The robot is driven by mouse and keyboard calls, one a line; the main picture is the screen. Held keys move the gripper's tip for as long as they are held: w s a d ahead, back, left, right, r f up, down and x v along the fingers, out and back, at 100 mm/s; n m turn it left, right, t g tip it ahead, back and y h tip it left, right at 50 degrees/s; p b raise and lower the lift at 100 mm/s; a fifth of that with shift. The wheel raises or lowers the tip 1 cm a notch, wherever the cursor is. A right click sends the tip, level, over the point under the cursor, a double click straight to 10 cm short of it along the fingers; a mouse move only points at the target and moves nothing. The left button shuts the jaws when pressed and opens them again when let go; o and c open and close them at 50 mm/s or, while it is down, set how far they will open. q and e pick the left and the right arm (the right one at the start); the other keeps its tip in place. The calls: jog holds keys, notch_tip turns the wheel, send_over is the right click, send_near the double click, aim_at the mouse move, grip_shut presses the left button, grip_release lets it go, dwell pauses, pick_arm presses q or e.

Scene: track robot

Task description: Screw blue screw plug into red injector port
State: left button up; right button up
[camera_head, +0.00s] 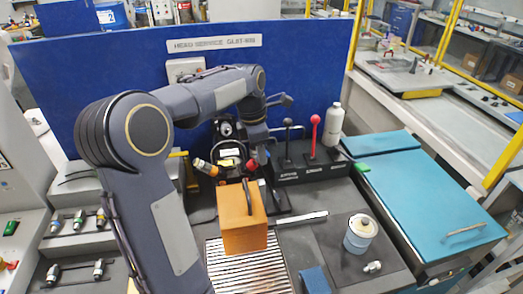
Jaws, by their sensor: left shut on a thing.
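My left arm reaches in from the left and bends down, so my left gripper (262,155) is low over the dark fixture in front of the blue back panel. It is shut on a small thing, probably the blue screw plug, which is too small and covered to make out. A red part (251,165), apparently the red injector port, shows just left of the fingertips, very close to them. I cannot tell whether the held thing touches it or is seated in it. My right gripper is not in view.
An orange block (242,220) with a dark handle stands just in front. A black stand (300,165) with black and red levers and a white bottle (333,124) are to the right.

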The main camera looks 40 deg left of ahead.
pick_arm(q)
jog(key=shift+s+a+f+b, duration=0.4)
jog(key=shift+s+f+b, duration=0.1)
jog(key=shift+f, duration=0.15)
jog(key=o, duration=1)
jog(key=shift+o, duration=0.2)
jog(key=r+p, duration=0.1)
jog(key=r, duration=0.1)
jog(key=r+p, duration=0.1)
jog(key=r, duration=0.1)
jog(key=r+p, duration=0.2)
jog(key=shift+s+a+r, duration=0.3)
jog(key=shift+s+a, duration=0.05)
jog(key=shift+s, duration=0.05)
jog(key=shift+r, duration=0.6)
